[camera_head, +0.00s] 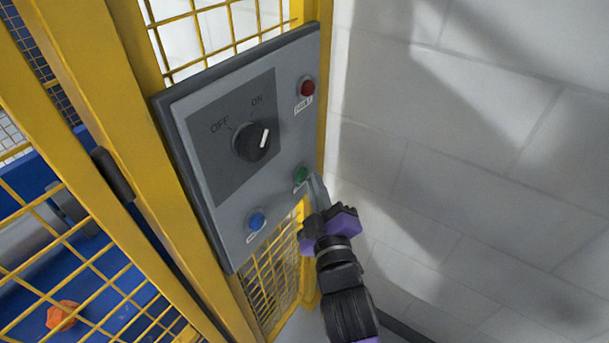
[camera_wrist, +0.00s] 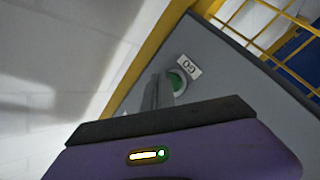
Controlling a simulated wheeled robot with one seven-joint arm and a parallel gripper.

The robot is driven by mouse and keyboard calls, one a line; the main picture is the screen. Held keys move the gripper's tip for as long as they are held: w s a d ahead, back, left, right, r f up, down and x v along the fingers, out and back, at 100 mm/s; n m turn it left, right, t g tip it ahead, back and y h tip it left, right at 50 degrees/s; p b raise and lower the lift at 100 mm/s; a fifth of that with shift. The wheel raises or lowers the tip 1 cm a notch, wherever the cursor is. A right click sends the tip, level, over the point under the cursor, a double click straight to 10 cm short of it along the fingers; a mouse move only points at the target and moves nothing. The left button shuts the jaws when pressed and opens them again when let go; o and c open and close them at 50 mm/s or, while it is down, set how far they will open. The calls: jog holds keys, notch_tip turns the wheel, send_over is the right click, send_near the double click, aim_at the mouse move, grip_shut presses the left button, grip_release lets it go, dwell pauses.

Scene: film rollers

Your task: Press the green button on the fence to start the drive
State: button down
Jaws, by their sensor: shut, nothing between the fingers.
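The green button (camera_head: 300,174) sits low on the right side of a grey control panel (camera_head: 290,130) on the yellow fence. In the wrist view the green button (camera_wrist: 177,80) shows beside a label reading GO. My gripper (camera_head: 316,183) is shut and empty, with its fingertips just right of the green button. In the wrist view my gripper's fingers (camera_wrist: 154,82) are together and end close beside the button, partly covering its near side. I cannot tell whether they touch it.
The panel also has a rotary switch (camera_head: 252,141) pointing toward ON, a red button (camera_head: 307,87) above and a blue button (camera_head: 256,221) lower left. Yellow fence posts and mesh (camera_head: 270,285) surround the panel. A pale block wall (camera_head: 480,150) stands to the right.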

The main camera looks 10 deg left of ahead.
jog(key=shift+w+a+b, duration=0.15)
jog(key=shift+a+b, duration=0.3)
dwell(0.5)
jog(key=shift+d+r+p, duration=0.1)
jog(key=shift+d+p, duration=0.1)
jog(key=shift+p, duration=0.15)
jog(key=shift+s+d+p, duration=0.3)
jog(key=shift+d+p, duration=0.35)
jog(key=shift+p, duration=0.15)
jog(key=shift+d+p, duration=0.1)
jog(key=shift+p, duration=0.2)
jog(key=d+p, duration=0.1)
jog(key=p, duration=0.2)
jog(key=s+d+p, duration=0.1)
jog(key=p, duration=0.2)
jog(key=shift+d+r, duration=0.15)
jog(key=shift+d, duration=0.1)
